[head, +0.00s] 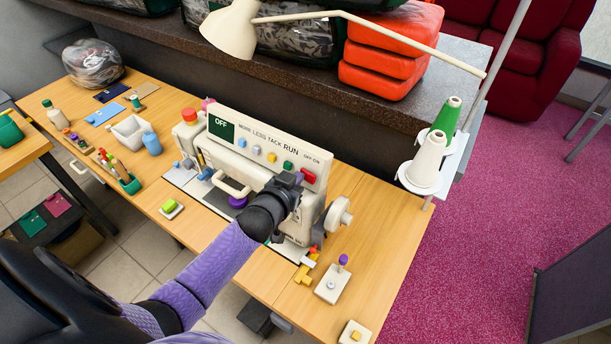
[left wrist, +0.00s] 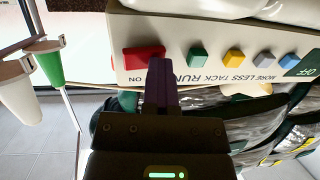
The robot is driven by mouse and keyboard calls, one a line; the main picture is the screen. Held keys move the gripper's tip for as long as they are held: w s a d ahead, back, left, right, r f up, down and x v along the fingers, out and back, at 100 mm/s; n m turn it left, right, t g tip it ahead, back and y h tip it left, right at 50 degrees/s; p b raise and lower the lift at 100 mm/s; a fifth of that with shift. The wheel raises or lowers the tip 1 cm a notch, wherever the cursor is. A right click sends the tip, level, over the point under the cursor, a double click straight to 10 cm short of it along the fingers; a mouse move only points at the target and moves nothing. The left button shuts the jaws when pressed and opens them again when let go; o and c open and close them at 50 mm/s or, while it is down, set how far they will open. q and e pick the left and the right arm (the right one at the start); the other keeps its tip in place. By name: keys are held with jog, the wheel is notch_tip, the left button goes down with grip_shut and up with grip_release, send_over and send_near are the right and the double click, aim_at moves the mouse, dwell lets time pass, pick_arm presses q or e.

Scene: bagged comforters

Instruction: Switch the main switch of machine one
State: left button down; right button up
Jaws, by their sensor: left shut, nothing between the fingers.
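A cream sewing machine (head: 262,148) stands on the wooden table, with a sloped front panel. Its green display (head: 221,128) reads OFF. A red rocker switch (head: 308,176) sits at the panel's right end by the OFF/ON label; it also shows in the left wrist view (left wrist: 140,56). My left gripper (head: 298,178) is shut and empty, its fingertips just left of the red switch. In the left wrist view the closed purple-dark fingers (left wrist: 159,64) overlap the switch's edge; I cannot tell whether they touch it. My right gripper is not in view.
Green, yellow and blue buttons (head: 271,157) line the panel left of the switch. A handwheel (head: 338,214) sticks out at the machine's right. A thread stand with cones (head: 428,160) stands to the right. A lamp (head: 232,28) hangs over the back shelf with orange bags (head: 385,65).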

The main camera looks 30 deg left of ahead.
pick_arm(q)
jog(key=shift+s+r, duration=0.1)
jog(key=shift+r, duration=0.05)
jog(key=p+v, duration=0.4)
jog(key=shift+s, duration=0.3)
